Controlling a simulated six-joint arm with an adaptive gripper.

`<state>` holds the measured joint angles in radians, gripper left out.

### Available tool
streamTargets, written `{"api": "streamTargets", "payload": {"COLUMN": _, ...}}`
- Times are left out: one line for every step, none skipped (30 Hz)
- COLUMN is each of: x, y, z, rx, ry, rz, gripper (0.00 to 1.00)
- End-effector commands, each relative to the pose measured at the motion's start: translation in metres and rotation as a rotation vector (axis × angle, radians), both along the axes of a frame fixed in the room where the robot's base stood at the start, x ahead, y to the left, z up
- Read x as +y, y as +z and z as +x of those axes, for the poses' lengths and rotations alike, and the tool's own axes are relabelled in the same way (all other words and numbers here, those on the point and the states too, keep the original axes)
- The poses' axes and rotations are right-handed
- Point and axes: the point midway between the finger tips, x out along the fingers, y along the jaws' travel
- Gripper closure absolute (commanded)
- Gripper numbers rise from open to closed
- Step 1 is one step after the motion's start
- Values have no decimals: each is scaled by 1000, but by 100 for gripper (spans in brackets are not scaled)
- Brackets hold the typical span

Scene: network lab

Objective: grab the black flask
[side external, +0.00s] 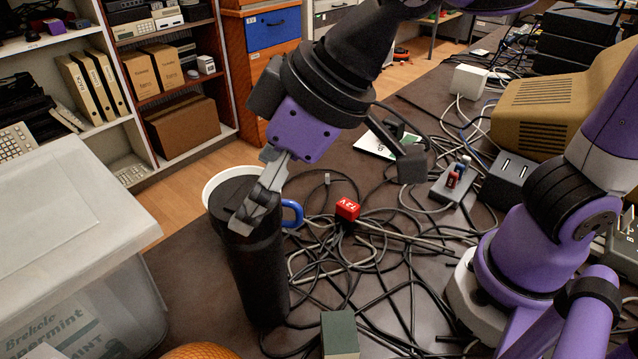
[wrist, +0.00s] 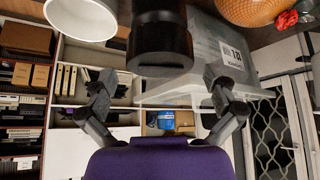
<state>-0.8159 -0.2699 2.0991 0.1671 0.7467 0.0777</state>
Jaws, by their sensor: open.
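The black flask (side external: 258,280) stands upright on the dark table, left of the cables in the side view. My gripper (side external: 247,215) is at its upper part, and the near finger covers some of the flask there. In the wrist view the flask (wrist: 160,42) hangs from the top middle, as the picture is upside down. The two fingers of my gripper (wrist: 157,88) are wide apart, one to each side of the flask, with nothing between their tips. I cannot tell from the side view whether a finger touches it.
A white mug with a blue handle (side external: 292,213) stands close behind the flask. A translucent lidded box (side external: 130,300) is at its left. An orange round thing (side external: 200,352) lies in front. Tangled cables (side external: 370,260) and a red 12V adapter (side external: 347,208) lie at the right.

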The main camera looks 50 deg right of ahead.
Motion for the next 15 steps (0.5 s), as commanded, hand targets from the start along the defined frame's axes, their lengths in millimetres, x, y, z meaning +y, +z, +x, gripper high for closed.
{"api": "streamTargets", "payload": {"x": 1, "y": -4, "z": 2, "rx": 2, "ry": 0, "rz": -1, "gripper": 0}}
{"api": "streamTargets", "payload": {"x": 2, "y": -6, "z": 3, "rx": 2, "ry": 0, "rz": -2, "gripper": 0}}
{"api": "streamTargets", "payload": {"x": 3, "y": -11, "z": 5, "rx": 3, "ry": 0, "rz": -2, "gripper": 0}}
{"api": "streamTargets", "payload": {"x": 5, "y": -15, "z": 7, "rx": 4, "ry": -1, "rz": -3, "gripper": 0}}
{"api": "streamTargets", "payload": {"x": 6, "y": -20, "z": 9, "rx": 5, "ry": -1, "rz": -4, "gripper": 0}}
{"api": "streamTargets", "payload": {"x": 8, "y": -26, "z": 13, "rx": 5, "ry": -1, "rz": -4, "gripper": 0}}
{"api": "streamTargets", "payload": {"x": 10, "y": -30, "z": 15, "rx": 5, "ry": -1, "rz": -4, "gripper": 0}}
{"api": "streamTargets", "payload": {"x": 11, "y": -34, "z": 17, "rx": 5, "ry": -1, "rz": -4, "gripper": 0}}
{"api": "streamTargets", "payload": {"x": 13, "y": -38, "z": 19, "rx": 4, "ry": -1, "rz": -2, "gripper": 0}}
{"api": "streamTargets", "payload": {"x": 14, "y": -41, "z": 21, "rx": 4, "ry": -1, "rz": -2, "gripper": 0}}
{"api": "streamTargets", "payload": {"x": 15, "y": -43, "z": 22, "rx": 3, "ry": -1, "rz": -1, "gripper": 0}}
{"api": "streamTargets", "payload": {"x": 15, "y": -45, "z": 23, "rx": 2, "ry": -1, "rz": -1, "gripper": 0}}
{"api": "streamTargets", "payload": {"x": 16, "y": -46, "z": 24, "rx": 2, "ry": -1, "rz": -1, "gripper": 0}}
{"api": "streamTargets", "payload": {"x": 16, "y": -46, "z": 24, "rx": 1, "ry": -1, "rz": 0, "gripper": 0}}
{"api": "streamTargets", "payload": {"x": 16, "y": -46, "z": 24, "rx": 2, "ry": 0, "rz": 1, "gripper": 0}}
